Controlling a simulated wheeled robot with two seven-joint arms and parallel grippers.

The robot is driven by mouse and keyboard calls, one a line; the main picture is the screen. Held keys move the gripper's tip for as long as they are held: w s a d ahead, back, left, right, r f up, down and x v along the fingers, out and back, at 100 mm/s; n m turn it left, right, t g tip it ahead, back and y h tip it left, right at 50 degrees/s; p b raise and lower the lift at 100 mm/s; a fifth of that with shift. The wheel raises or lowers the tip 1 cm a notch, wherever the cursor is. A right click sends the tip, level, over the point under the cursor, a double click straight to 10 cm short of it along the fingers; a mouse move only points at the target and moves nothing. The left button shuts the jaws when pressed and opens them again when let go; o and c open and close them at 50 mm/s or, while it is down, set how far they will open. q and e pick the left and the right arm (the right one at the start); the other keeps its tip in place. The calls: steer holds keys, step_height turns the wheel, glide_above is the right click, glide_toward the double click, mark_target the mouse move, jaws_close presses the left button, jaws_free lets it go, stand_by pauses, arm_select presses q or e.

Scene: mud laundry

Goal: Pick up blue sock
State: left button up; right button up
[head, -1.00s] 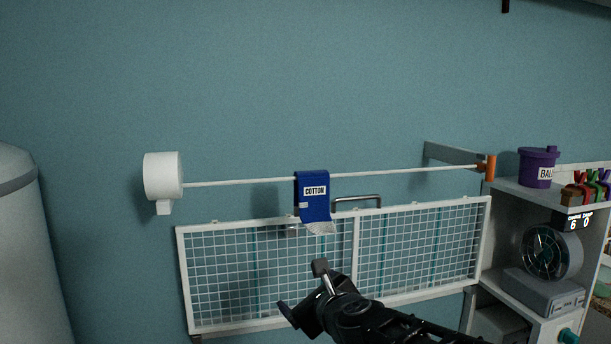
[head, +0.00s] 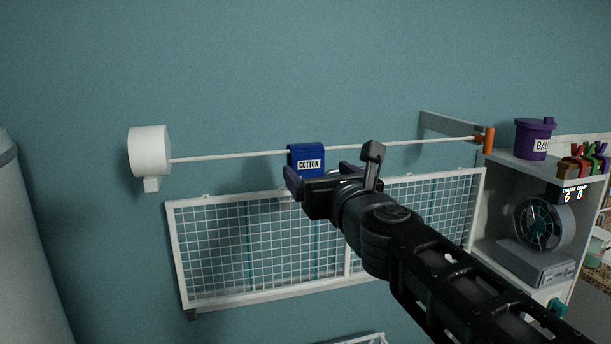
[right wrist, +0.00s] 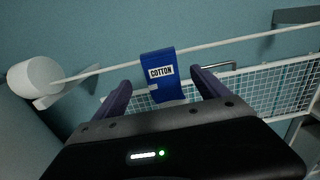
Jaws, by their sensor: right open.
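The blue sock (head: 305,155) with a white "COTTON" label hangs folded over a thin white line in front of the wall. In the head view its lower part is hidden behind my right gripper (head: 322,172). In the right wrist view the sock (right wrist: 160,72) hangs ahead, between the two spread dark fingers of my right gripper (right wrist: 162,88). The gripper is open and empty. I cannot tell how far the sock is from the fingertips. My left gripper is not in view.
A white wire rack (head: 235,255) is mounted below the line. The line (head: 225,157) runs from a white reel (head: 150,151) to an orange holder (head: 487,140). A shelf at right holds a purple bin (head: 534,139), coloured pegs (head: 583,161) and a round dial (head: 543,222).

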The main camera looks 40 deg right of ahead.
mark_target(309, 161)
steer(key=shift+r, duration=0.1)
steer(key=b+x, duration=0.1)
steer(key=x, duration=0.3)
steer(key=shift+w+d, duration=0.2)
steer(key=shift+w, duration=0.1)
steer(key=shift+w+d, duration=0.1)
steer(key=shift+w, duration=0.15)
steer(key=c, duration=1.5)
steer(key=shift+o, duration=0.2)
